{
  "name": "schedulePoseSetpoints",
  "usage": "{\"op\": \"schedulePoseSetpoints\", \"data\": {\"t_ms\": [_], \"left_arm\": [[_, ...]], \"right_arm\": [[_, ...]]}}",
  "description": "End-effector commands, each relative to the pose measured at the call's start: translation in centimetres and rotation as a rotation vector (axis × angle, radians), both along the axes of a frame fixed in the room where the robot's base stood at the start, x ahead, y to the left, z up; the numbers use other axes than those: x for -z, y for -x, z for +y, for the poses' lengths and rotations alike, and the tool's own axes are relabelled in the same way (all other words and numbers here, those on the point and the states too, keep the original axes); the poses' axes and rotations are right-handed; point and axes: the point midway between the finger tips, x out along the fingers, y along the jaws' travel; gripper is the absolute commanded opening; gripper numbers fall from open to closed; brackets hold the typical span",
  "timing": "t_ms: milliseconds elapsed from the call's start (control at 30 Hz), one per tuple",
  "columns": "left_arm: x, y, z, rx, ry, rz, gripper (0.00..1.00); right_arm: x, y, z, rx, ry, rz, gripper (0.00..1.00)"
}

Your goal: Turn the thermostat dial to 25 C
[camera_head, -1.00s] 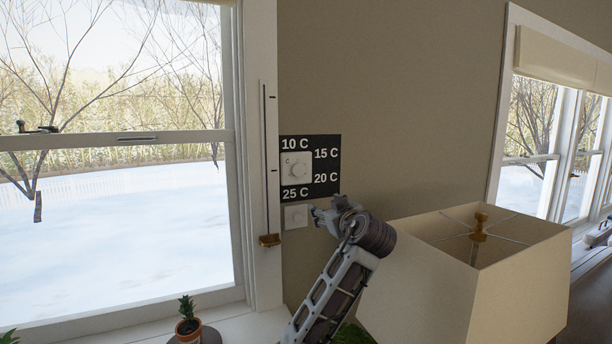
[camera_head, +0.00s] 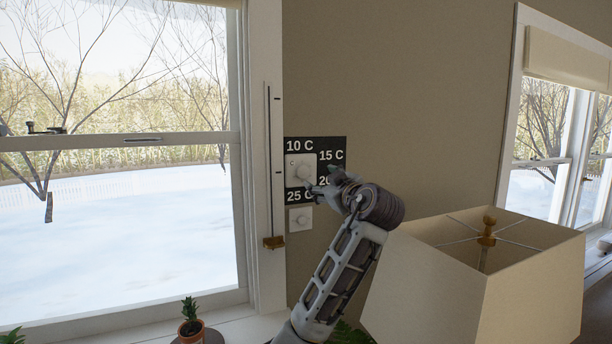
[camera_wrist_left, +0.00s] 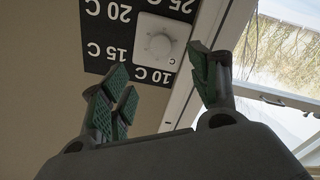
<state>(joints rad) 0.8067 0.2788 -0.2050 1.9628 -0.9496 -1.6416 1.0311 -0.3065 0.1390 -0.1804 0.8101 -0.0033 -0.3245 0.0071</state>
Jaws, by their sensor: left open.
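The thermostat is a white square plate with a round white dial (camera_head: 304,174) on a black panel (camera_head: 330,143) marked 10 C, 15 C, 20 C and 25 C. In the left wrist view the dial (camera_wrist_left: 158,46) shows upside down beyond the fingers. My left gripper (camera_head: 322,186) is at the panel's lower right and covers most of the 20 C mark. In the left wrist view its green-padded fingers (camera_wrist_left: 165,85) are spread apart with nothing between them. The dial's pointer is too small to read. My right gripper is not in view.
A second small white knob plate (camera_head: 300,219) is on the wall below the panel. A window with a slider rail (camera_head: 269,150) stands left of it. A large lampshade (camera_head: 480,290) is at the lower right. A potted plant (camera_head: 191,325) sits on the sill.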

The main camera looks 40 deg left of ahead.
Motion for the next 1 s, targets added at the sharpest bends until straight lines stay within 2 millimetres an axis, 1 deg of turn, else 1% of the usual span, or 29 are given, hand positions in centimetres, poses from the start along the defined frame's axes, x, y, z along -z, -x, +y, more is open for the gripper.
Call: {"op": "schedulePoseSetpoints", "data": {"t_ms": [167, 567, 700, 1000], "left_arm": [[-0.1, -0.6, 1.4, -0.002, 0.0, 0.0, 0.61], [-0.1, -3.0, 5.9, -0.003, -0.001, 0.001, 0.61], [-0.1, -3.8, 7.6, -0.003, -0.002, 0.001, 0.61], [-0.1, -5.5, 10.7, -0.002, 0.0, 0.0, 0.61]], "right_arm": [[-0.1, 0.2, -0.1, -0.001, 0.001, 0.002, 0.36], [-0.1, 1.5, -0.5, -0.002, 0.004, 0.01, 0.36], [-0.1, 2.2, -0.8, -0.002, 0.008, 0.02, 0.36], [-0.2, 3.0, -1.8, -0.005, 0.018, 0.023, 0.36]]}}
